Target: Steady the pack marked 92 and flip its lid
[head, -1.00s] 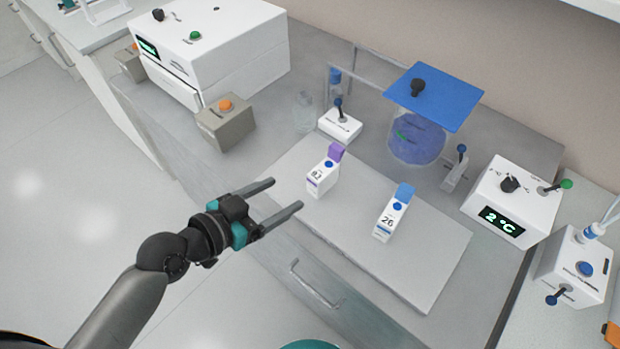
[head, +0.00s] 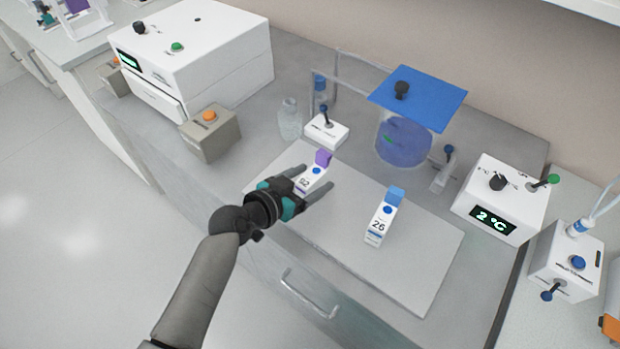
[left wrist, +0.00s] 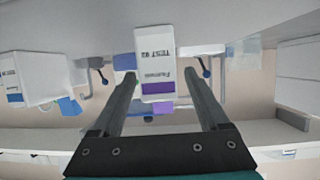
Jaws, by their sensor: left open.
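My right gripper is not in view.
A similar pack marked 26 (head: 380,222) with a blue lid stands to the right on the board (head: 420,270). Behind are a small white switch box (head: 327,131), a glass bottle (head: 290,120) and a blue-topped container (head: 418,97). The board's front right is clear.

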